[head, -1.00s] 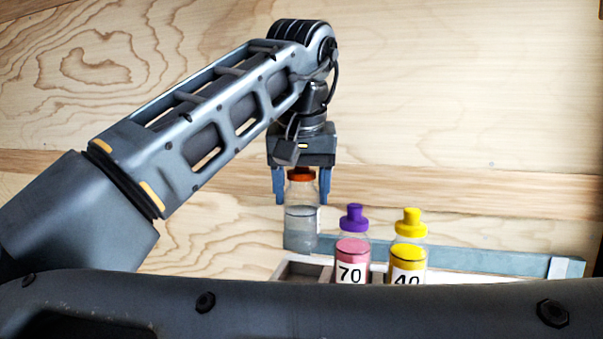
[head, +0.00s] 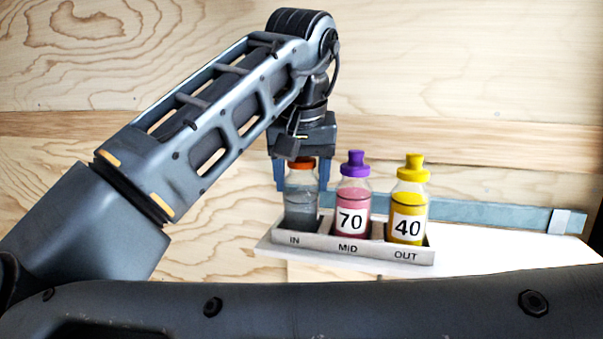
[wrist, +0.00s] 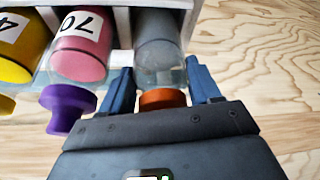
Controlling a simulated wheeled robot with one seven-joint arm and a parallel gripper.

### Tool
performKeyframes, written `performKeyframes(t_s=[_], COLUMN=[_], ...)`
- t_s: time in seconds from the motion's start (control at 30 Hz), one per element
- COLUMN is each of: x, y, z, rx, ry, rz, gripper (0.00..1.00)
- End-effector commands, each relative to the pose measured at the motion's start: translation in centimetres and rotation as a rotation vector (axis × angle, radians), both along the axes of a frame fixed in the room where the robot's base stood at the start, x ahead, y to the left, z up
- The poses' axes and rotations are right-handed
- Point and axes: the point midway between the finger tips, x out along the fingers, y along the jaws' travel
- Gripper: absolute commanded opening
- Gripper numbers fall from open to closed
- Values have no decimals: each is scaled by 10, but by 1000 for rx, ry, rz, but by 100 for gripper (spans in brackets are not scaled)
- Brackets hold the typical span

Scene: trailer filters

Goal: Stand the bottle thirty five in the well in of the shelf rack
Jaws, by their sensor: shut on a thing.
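The bottle with the orange cap (head: 301,207) holds clear grey liquid; no number shows on the side I see. It is upright at the well marked IN of the rack (head: 345,247), with its lower end behind the front wall. Whether its base touches the well floor is hidden. My gripper (head: 301,181) points down and is shut on this bottle, one blue finger on each side near the cap. In the wrist view the orange cap (wrist: 162,99) lies between the fingers and the bottle body reaches into the end well.
A pink bottle (head: 352,208) marked 70 with a purple cap stands in MID. A yellow bottle (head: 408,212) marked 40 stands in OUT. The rack is on a white shelf (head: 480,245) with a grey-blue rail (head: 480,212) behind. The shelf right of the rack is clear.

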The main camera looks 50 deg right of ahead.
Motion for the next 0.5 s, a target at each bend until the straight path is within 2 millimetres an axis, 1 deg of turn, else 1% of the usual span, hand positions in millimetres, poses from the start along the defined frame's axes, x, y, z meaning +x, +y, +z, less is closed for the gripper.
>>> performKeyframes(t_s=[0.23,0.27,0.5], x=[0,0,0], y=[0,0,0], z=[0,0,0], rx=[-1,-1,-1], ry=[-1,-1,-1], rz=[0,0,0], gripper=[17,65,88])
